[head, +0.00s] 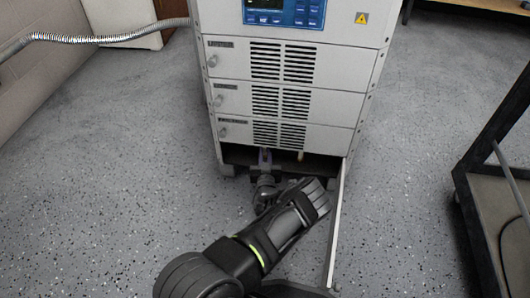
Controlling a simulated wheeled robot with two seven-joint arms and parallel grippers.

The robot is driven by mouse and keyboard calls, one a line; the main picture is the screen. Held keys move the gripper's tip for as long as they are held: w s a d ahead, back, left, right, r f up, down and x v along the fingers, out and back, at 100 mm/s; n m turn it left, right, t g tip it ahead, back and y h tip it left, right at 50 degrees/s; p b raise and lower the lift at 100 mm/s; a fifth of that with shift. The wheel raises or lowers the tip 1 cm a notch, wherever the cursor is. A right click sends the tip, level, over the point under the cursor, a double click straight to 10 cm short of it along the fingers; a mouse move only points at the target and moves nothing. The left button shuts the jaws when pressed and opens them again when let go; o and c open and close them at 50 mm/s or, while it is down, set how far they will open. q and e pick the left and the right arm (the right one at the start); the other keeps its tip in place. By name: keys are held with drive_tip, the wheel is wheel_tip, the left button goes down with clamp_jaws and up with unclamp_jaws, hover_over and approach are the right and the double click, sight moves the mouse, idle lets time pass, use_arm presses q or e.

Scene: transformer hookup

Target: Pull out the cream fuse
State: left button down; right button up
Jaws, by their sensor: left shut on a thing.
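My left gripper (265,160) reaches into the dark open bay (235,154) at the bottom of the grey cabinet (290,60). Its jaws are shut on a small pale piece, which I take to be the cream fuse (265,152). The fingers and the shade of the bay hide most of it, and I cannot tell whether it is still seated. A second small tan piece (300,156) shows in the bay to the right, apart from the gripper. My right gripper is not in view.
A thin white panel (338,220), seen edge-on, stands out from the cabinet's lower right corner, right of my forearm. A dark-framed cart (490,170) stands at the right. A grey conduit (100,39) runs in from the left. The speckled floor (110,190) at left is clear.

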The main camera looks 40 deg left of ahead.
use_arm(q)
drive_tip(key=shift+s+d, duration=0.15)
drive_tip(key=shift+s, duration=0.1)
drive_tip(key=shift+s+d, duration=0.15)
drive_tip(key=shift+s, duration=0.15)
drive_tip(key=shift+p+v, duration=0.7)
drive_tip(key=shift+v, duration=0.2)
drive_tip(key=shift+s+d+p, duration=0.35)
drive_tip(key=shift+s, duration=0.4)
drive_tip(key=shift+s+d+p, duration=0.35)
drive_tip(key=shift+s, duration=0.4)
drive_tip(key=shift+s+d+p, duration=0.35)
drive_tip(key=shift+s, duration=0.4)
